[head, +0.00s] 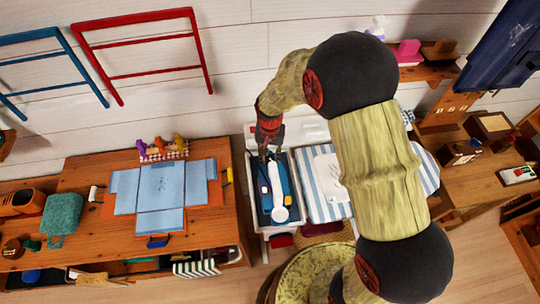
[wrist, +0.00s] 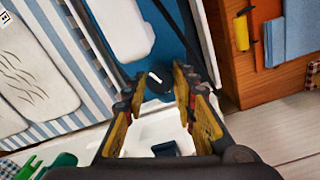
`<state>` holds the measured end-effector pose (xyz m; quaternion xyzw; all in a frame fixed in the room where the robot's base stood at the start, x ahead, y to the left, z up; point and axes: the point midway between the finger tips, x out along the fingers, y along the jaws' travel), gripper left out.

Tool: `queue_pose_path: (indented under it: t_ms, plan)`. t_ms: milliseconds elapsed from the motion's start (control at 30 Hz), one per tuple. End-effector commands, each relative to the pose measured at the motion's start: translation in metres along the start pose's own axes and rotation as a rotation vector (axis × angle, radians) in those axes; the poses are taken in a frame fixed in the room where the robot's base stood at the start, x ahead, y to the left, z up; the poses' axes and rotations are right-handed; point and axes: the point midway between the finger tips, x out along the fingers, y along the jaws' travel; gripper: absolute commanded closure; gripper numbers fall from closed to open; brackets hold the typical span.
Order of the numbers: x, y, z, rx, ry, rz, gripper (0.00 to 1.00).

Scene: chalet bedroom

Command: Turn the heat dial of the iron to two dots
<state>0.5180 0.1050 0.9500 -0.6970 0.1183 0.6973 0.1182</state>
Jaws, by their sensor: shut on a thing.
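In the wrist view a white rounded part (wrist: 122,28) rests over a blue surface. A round black dial with a short white pointer mark (wrist: 154,78) shows between my fingertips. My gripper (head: 269,153) reaches down from above at the far end of the iron. In the wrist view my gripper (wrist: 157,88) has its yellow-padded fingers shut on the dial's sides. The dial's dots cannot be made out, and the dial is hidden in the head view.
A wooden table (head: 95,165) with a folded blue cloth (head: 160,190) stands on the left. A shelf (head: 430,72) is on the back wall. Bare floor shows at the front.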

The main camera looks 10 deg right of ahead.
Motion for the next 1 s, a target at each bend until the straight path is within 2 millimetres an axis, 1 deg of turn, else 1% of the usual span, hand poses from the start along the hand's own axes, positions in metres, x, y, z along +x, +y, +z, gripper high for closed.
queue_pose_path:
  t_ms: [200,500,733,1000]
  plan:
    - [-0.0008,-0.0007,-0.0008,0.183,0.002,-0.002,0.98]
    - [-0.0007,-0.0008,-0.001,0.363,0.002,-0.002,0.98]
    - [-0.0006,-0.0008,-0.001,0.43,0.002,-0.002,0.98]
    - [-0.0005,-0.0008,-0.0011,0.447,0.002,-0.002,0.98]
